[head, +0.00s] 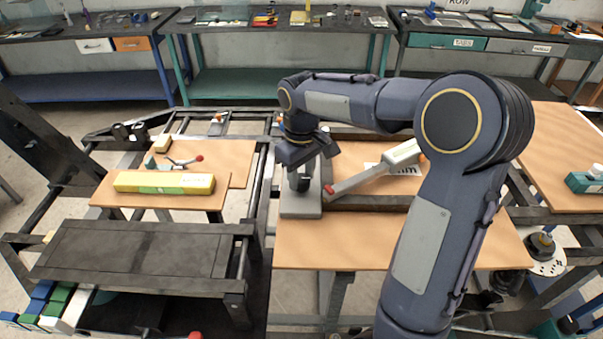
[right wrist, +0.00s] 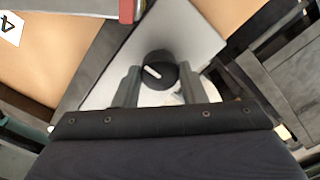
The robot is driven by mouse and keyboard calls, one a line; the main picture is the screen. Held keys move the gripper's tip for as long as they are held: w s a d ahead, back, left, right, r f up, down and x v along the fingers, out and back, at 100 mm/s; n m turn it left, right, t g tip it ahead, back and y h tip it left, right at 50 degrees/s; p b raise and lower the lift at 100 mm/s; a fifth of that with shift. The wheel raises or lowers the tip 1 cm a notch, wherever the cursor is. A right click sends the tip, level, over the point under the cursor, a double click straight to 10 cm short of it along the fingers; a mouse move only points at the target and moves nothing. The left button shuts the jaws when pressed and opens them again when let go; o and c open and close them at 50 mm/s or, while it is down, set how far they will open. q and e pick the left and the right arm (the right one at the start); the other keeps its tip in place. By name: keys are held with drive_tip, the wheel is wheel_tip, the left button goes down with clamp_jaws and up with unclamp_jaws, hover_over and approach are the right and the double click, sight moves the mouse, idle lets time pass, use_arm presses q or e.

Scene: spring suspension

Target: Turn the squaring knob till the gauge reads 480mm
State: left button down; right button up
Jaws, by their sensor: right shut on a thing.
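The squaring knob (right wrist: 158,71) is black and round with a white pointer line, and sits on a pale grey block (right wrist: 190,32). In the head view the same block (head: 300,209) stands at the middle of the bench. My right gripper (right wrist: 158,88) comes down from above, with one finger on each side of the knob, and is shut on it. The gauge's white plate (head: 408,170) is partly covered by a grey bar with a red tip (head: 375,175); only "mm" shows. In the right wrist view a "4" shows on the plate (right wrist: 10,28). My left gripper is not in view.
A yellow and green level-like bar (head: 165,183) lies on the wooden board to the left. A small red-ended lever (head: 182,161) is behind it. Workbenches (head: 280,22) with tools line the back wall. The front wooden board (head: 390,245) is mostly clear.

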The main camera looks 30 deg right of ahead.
sight(301, 178)
drive_tip(key=n, duration=0.4)
drive_tip(key=shift+r+n, duration=0.1)
drive_tip(key=shift+n, duration=2.2)
drive_tip(key=o, duration=1)
wheel_tip(301, 178, up, 8)
drive_tip(key=shift+f+b, duration=0.15)
drive_tip(key=shift+b, duration=0.35)
